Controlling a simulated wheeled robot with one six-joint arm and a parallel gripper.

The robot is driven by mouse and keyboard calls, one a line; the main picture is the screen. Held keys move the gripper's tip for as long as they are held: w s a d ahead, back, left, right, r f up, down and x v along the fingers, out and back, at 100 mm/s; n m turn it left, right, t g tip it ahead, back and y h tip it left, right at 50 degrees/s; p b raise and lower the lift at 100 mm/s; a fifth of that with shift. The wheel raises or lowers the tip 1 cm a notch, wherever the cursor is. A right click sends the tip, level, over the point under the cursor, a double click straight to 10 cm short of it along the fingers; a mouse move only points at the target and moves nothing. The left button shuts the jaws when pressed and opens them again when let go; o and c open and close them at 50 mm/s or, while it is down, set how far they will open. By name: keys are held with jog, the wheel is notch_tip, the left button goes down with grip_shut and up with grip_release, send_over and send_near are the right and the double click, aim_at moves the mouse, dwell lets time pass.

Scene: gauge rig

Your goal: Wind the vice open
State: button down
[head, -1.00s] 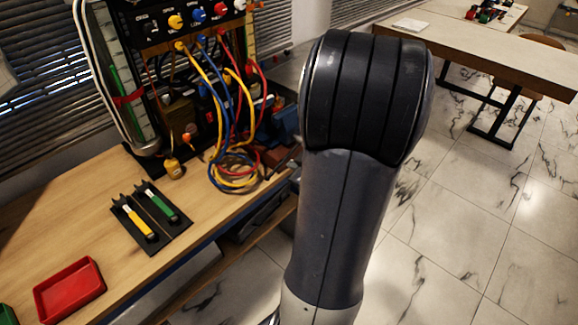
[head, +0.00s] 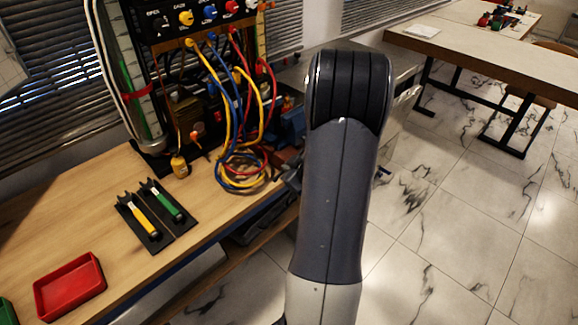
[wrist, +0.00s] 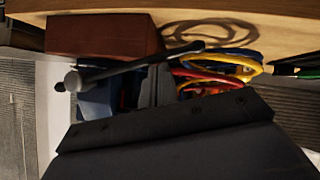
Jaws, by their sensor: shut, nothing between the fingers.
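The blue vice (head: 293,124) stands at the right edge of the bench in the head view, partly hidden behind my arm. In the wrist view its blue body (wrist: 95,102) shows beside a red-brown block (wrist: 105,35). A dark handle bar (wrist: 125,69) with a round knob at its left end crosses that view. My gripper (wrist: 157,72) is shut and empty, its fingertips close to the bar. I cannot tell whether they touch it. Most of the vice is hidden by my gripper's dark housing.
Looped yellow, blue and red cables (head: 240,170) hang from the panel (head: 190,18) left of the vice. Two tools lie in a black holder (head: 152,215), and a red tray (head: 70,286) sits farther left. Tiled floor is open to the right; another table (head: 480,55) stands behind.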

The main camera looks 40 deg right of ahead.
jog(key=shift+f+b, duration=0.15)
jog(key=shift+b, duration=0.15)
jog(key=shift+f+b, duration=0.2)
jog(key=shift+b, duration=0.45)
jog(key=shift+f+n+h+b, duration=0.3)
jog(key=shift+b, duration=0.5)
